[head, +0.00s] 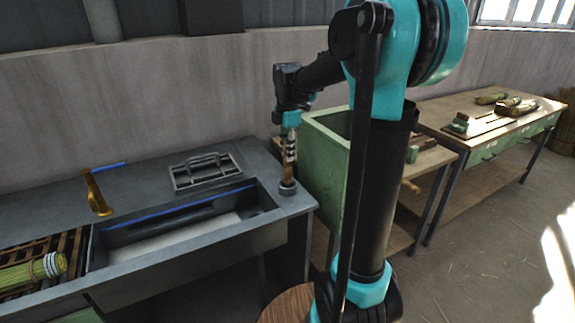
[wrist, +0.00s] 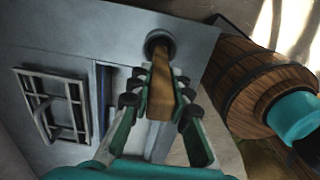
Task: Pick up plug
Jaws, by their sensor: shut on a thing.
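The plug (head: 287,174) is a slim brown wooden piece. In the wrist view the plug (wrist: 161,92) runs between my fingers toward the dark ring (wrist: 160,44). My gripper (head: 290,151) comes down from above and is shut on the plug; it also shows in the wrist view (wrist: 161,76). I cannot tell whether the plug's lower end is inside the fitting or just above it.
The sink basin (head: 185,243) lies left of the plug, with a grey caddy (head: 207,170) behind it. A brass tap (head: 96,193) and a broom head (head: 32,272) are farther left. A green cabinet (head: 322,165) stands close on the right. A wooden barrel (wrist: 255,80) stands beside the counter.

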